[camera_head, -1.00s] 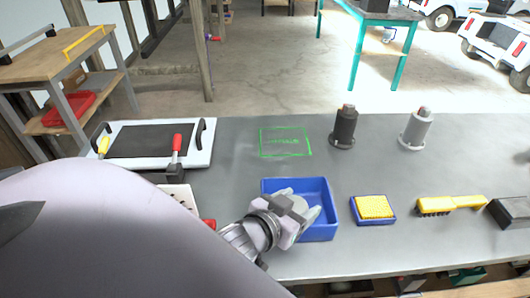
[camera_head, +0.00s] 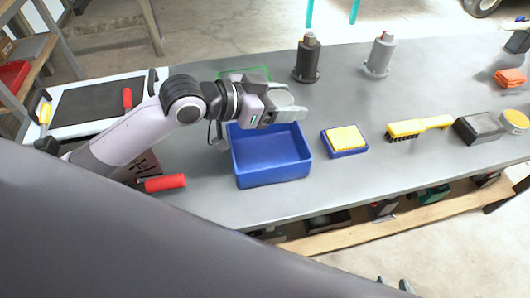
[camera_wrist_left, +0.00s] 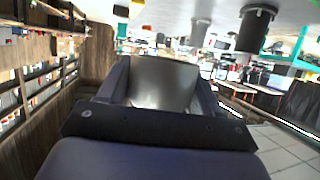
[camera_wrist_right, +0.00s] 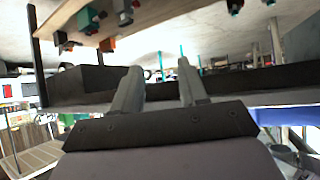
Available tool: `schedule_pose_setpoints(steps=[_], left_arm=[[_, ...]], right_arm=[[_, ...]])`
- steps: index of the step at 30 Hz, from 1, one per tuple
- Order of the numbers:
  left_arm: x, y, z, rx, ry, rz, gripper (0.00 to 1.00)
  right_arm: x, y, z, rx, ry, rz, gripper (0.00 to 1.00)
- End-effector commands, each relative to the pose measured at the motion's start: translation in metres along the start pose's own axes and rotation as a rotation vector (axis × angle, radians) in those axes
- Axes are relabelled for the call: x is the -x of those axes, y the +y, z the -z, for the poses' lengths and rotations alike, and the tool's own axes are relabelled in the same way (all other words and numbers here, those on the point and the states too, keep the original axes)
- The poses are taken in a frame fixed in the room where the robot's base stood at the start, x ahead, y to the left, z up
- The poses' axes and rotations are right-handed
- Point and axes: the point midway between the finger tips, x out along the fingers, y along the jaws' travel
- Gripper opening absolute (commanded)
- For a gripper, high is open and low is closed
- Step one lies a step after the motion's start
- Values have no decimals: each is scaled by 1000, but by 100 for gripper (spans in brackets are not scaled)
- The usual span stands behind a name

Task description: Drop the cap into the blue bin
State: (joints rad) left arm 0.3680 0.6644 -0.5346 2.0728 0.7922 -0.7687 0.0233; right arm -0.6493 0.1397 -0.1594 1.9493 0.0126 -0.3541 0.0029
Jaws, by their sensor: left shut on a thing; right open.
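The cap (camera_head: 281,97), a round light grey piece, is between the fingers of my left gripper (camera_head: 284,107). It also fills the space between the fingers in the left wrist view (camera_wrist_left: 160,82). The gripper is shut on it and appears above the far edge of the blue bin (camera_head: 270,181); its exact height is hard to tell. The bin is open and its visible floor is empty. My right gripper (camera_wrist_right: 157,85) is open and empty in the right wrist view, near the bench's side.
A dark post (camera_head: 307,62) and a grey post (camera_head: 380,57) stand behind the bin. A yellow sponge in a blue tray (camera_head: 345,139) and a yellow brush (camera_head: 418,127) lie to its right. A red-handled tool (camera_head: 165,183) lies to its left.

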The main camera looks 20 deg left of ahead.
Motion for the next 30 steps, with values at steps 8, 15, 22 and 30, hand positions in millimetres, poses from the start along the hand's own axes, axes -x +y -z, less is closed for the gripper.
schedule_pose_setpoints(steps=[8,15,22,30], left_arm=[[-2,0,-1,-8,-1,-22,35],[-9,0,-19,-7,-1,-21,35],[-18,0,-40,-7,0,-21,35],[-22,0,-52,-7,0,-21,35]], right_arm=[[-4,0,-6,-1,-1,0,43],[-17,-1,-22,-6,-3,2,43],[-30,-6,-35,-19,-8,15,43],[-38,-11,-39,-21,-12,33,43]])
